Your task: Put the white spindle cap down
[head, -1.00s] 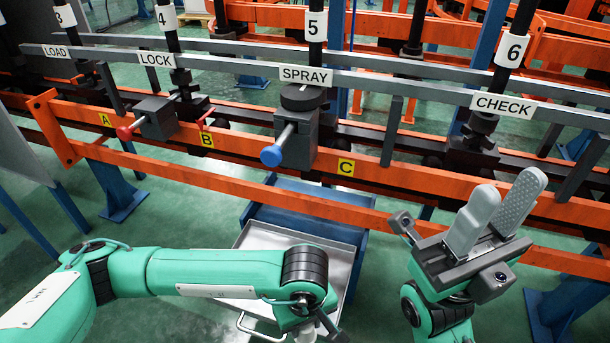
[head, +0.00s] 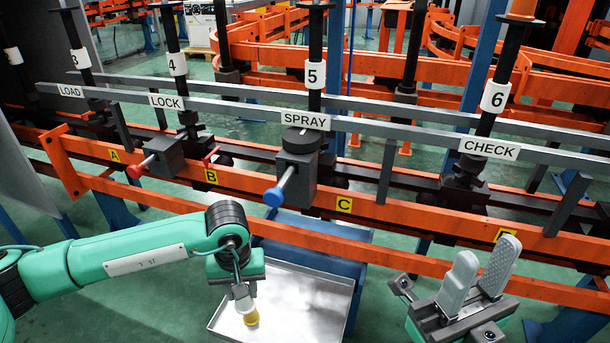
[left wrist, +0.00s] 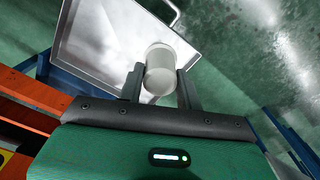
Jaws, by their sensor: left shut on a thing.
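The white spindle cap (head: 250,314) is held at the end of my left arm, over the metal tray (head: 328,277) in the head view; its lower end looks yellowish there. In the left wrist view the cap (left wrist: 161,72) is a pale cylinder between the two dark fingers of my left gripper (left wrist: 157,85), which is shut on it. The tray's bare floor (left wrist: 110,40) lies beyond the cap. I cannot tell the exact gap between cap and tray. My right gripper (head: 480,272) points up at the right, its two grey fingers apart and empty.
The tray sits on a blue stand (head: 320,236) in front of the orange rail (head: 400,210). Black spindles numbered 3 to 6 stand behind. A blue-knobbed lever (head: 274,197) and a red-knobbed lever (head: 135,171) stick out towards me. Green floor lies around the tray.

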